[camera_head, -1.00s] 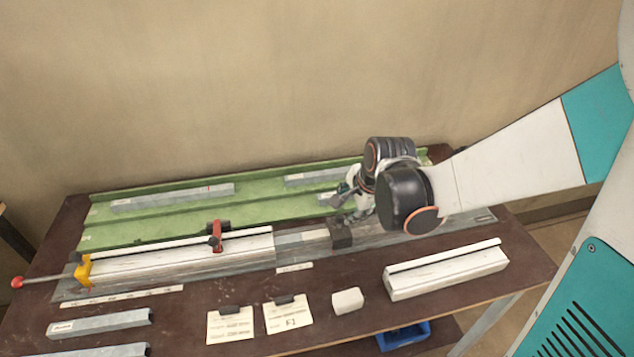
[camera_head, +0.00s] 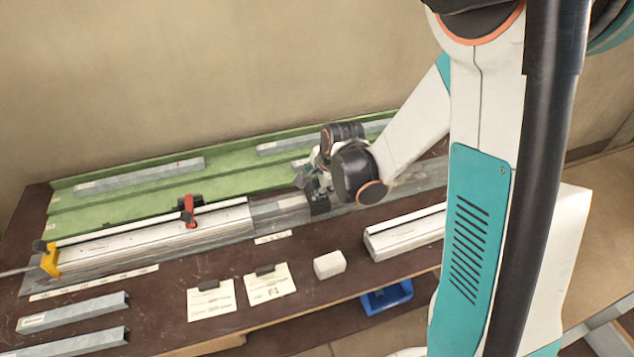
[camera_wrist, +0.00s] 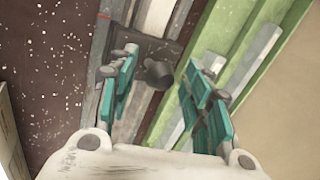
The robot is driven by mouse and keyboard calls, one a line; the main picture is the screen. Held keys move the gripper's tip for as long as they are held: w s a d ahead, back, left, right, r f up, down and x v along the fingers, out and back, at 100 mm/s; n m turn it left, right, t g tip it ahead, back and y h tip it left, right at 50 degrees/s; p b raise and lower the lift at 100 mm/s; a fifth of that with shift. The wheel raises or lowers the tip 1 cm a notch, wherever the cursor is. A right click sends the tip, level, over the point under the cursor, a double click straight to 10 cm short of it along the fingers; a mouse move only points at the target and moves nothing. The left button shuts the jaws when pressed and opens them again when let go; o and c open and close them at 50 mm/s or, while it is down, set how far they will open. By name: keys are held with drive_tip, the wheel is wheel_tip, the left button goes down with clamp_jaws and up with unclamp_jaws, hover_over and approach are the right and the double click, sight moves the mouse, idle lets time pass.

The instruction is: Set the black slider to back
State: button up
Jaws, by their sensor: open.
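The black slider (camera_head: 319,204) is a dark block on the grey rail, right of the white clamped profile in the head view. In the wrist view the slider (camera_wrist: 138,46) has a round dark knob (camera_wrist: 159,73) standing up from it. My gripper (camera_head: 312,180) is just above the slider in the head view, partly hidden by my own wrist. In the wrist view my gripper (camera_wrist: 168,68) is open, with teal fingers on either side of the knob. Nothing is held. Whether a finger touches the knob cannot be told.
A green channel (camera_head: 110,208) with grey bars runs behind the rail. A red lever (camera_head: 189,210) and a yellow clamp (camera_head: 49,260) sit on the white profile (camera_head: 150,233). A white block (camera_head: 329,264), another profile (camera_head: 405,234) and cards (camera_head: 268,286) lie in front.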

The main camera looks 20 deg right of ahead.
drive_tip(key=shift+c, duration=0.2)
clamp_jaws()
drive_tip(key=shift+d, duration=0.1)
drive_tip(key=d+b, duration=0.1)
drive_tip(key=d, duration=4.7)
drive_tip(key=shift+d+b, duration=0.15)
drive_tip(key=shift+b, duration=0.2)
drive_tip(key=shift+o, duration=0.2)
unclamp_jaws()
drive_tip(key=shift+s+d, duration=0.1)
drive_tip(key=shift+d, duration=0.05)
